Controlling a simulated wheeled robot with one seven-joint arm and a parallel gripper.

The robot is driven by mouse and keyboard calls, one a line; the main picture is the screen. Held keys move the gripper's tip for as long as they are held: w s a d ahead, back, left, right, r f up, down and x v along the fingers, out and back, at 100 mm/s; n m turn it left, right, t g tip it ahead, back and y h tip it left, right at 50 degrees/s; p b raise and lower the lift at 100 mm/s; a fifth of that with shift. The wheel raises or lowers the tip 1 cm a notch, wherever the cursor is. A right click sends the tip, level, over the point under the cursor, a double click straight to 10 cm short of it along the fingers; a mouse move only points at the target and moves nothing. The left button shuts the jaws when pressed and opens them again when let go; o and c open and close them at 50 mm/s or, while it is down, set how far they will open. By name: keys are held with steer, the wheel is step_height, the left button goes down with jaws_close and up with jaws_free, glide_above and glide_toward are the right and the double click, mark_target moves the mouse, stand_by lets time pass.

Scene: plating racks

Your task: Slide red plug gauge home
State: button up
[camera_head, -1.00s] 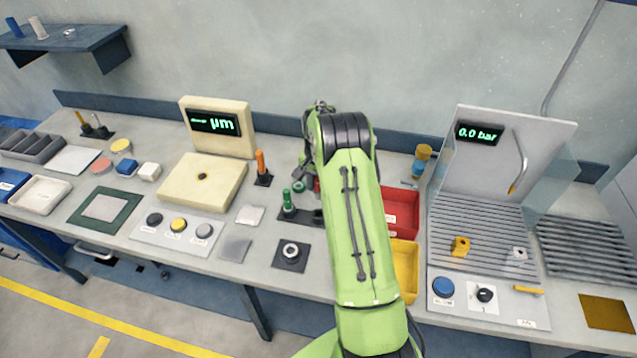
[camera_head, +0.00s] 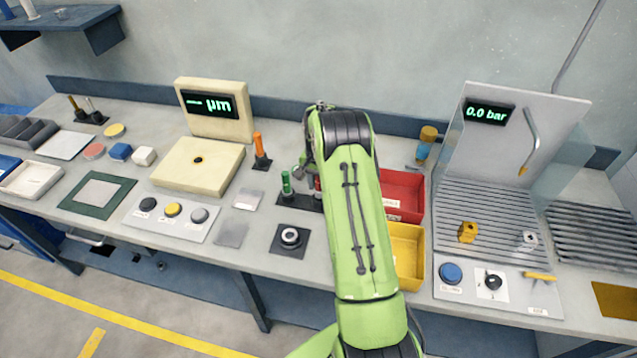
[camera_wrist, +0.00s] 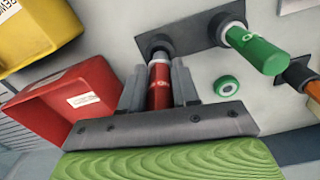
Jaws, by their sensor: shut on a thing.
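The red plug gauge (camera_wrist: 160,86) is upright between the fingers of my gripper (camera_wrist: 159,88) in the wrist view, which is shut on its red handle. Its dark grey end meets the black stand (camera_wrist: 195,32); I cannot tell how deep it sits. In the head view a sliver of the red gauge (camera_head: 318,184) shows beside my arm, and the stand (camera_head: 298,203) is partly hidden. A green plug gauge (camera_wrist: 258,50) stands in the same stand beside it, also seen in the head view (camera_head: 286,184).
A green ring (camera_wrist: 227,86) lies close to my gripper. A red bin (camera_head: 402,190) and a yellow bin (camera_head: 407,258) stand right of my arm. An orange-handled gauge (camera_head: 260,150) stands further left. A black pad with a ring (camera_head: 290,238) lies in front.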

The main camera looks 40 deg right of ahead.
mark_target(318, 190)
steer(key=shift+f+b, duration=1.45)
steer(key=shift+f, duration=0.35)
stand_by(0.5)
steer(key=o, duration=1)
steer(key=shift+o, duration=0.2)
step_height(318, 190, up, 16)
steer(key=shift+f+p, duration=0.1)
steer(key=shift+p, duration=0.25)
